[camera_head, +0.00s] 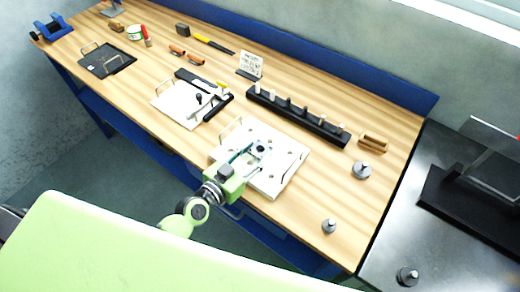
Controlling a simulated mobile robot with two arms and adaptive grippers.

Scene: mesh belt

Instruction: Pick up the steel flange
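Three small grey metal pieces with a round base and a raised hub look like steel flanges. One flange (362,170) stands at the right end of the wooden bench, and another flange (328,226) stands nearer the front edge. A third flange (407,275) sits on the dark metal surface at the lower right. I cannot tell which one the task names. My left gripper (258,149) is over the white plate with holes (287,178), left of all three and apart from them. Its fingertips are small and partly hidden, so its opening is unclear. My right gripper is not in view.
A black rack with several pegs (297,117) lies behind the white plate. A second white fixture (178,104) with black bars is further left. A wooden block (373,143) lies near the back right. A black stand with a clear panel (478,195) is on the dark surface.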

